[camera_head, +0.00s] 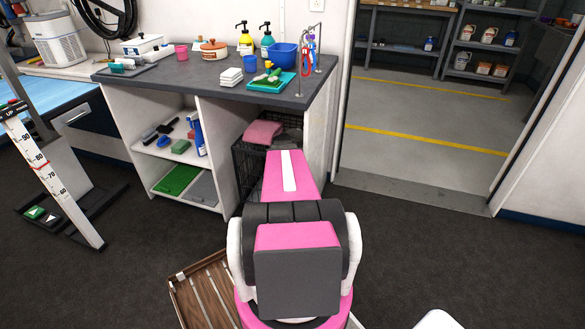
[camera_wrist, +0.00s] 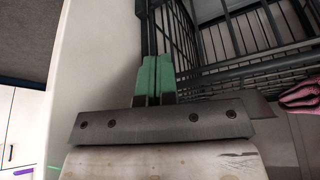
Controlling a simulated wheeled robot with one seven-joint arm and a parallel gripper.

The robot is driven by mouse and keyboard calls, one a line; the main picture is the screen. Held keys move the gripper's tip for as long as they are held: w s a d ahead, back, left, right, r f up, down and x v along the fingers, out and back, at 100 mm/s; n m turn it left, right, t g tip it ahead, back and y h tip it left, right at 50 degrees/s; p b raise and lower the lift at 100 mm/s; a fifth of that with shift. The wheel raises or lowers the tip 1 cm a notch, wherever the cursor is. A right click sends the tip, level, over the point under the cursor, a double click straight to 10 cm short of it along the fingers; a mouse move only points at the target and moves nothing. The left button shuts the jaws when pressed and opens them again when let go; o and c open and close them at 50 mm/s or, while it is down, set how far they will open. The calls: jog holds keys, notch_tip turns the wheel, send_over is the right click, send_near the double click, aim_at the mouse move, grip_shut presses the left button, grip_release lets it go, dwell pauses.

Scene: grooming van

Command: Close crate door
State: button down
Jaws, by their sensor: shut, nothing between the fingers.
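The dark wire crate (camera_head: 246,163) stands under the right part of the counter, partly hidden behind my arm in the head view. In the wrist view its black bars (camera_wrist: 227,40) fill the upper middle and right. A narrow barred panel (camera_wrist: 178,30) rises just beyond my fingers; I cannot tell whether it is the door or a side wall. My gripper (camera_wrist: 155,78) has green fingertips, shut together with nothing between them. They are close to the bars; contact is unclear. My gripper is hidden behind the arm in the head view.
A white cabinet panel (camera_wrist: 92,70) stands close left of my gripper. A pink folded cloth (camera_head: 263,132) lies at the crate. The counter (camera_head: 190,84) above holds bowls, bottles and a green tray. A slatted wooden piece (camera_head: 205,291) lies on the floor near my base. Floor at right is clear.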

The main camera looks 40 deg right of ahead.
jog(key=v, duration=1)
jog(key=shift+a+r, duration=0.15)
jog(key=shift+r, duration=0.2)
